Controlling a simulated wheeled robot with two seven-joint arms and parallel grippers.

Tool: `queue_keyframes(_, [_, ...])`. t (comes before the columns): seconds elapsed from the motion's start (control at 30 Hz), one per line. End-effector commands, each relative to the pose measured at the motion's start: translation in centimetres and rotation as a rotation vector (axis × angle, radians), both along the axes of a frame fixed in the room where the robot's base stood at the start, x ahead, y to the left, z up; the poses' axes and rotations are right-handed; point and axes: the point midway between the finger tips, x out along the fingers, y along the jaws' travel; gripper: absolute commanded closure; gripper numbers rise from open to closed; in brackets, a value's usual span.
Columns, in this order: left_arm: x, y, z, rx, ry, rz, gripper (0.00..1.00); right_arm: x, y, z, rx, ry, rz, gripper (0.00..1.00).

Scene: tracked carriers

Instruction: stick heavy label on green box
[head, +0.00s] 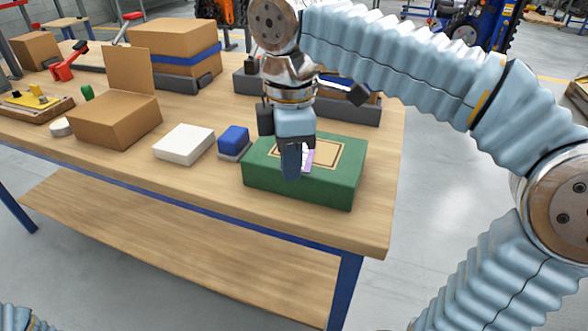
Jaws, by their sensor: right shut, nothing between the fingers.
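The green box (345,187) lies near the right front corner of the workbench, with a tan framed rectangle (345,152) on its top. A small pale purple piece (308,158), perhaps the label, shows at the left part of that frame, partly hidden by my gripper. Any print on it is too small to read. My right gripper (291,177) points down over the left part of the box, shut and empty; I cannot tell whether it touches the box. My left gripper is out of view.
Left of the green box are a blue block on a grey base (233,141) and a white box (184,144). An open cardboard box (117,121) stands farther left. Grey bins (352,108) stand behind. The bench's front strip (210,180) is clear.

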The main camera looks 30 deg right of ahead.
Motion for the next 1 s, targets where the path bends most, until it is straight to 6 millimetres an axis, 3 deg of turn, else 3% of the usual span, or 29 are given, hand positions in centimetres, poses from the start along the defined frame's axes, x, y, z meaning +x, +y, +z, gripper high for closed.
queue_keyframes(1.0, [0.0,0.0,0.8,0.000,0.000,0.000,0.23,1.3,-1.6,0.0,-0.001,0.000,0.000,1.00])
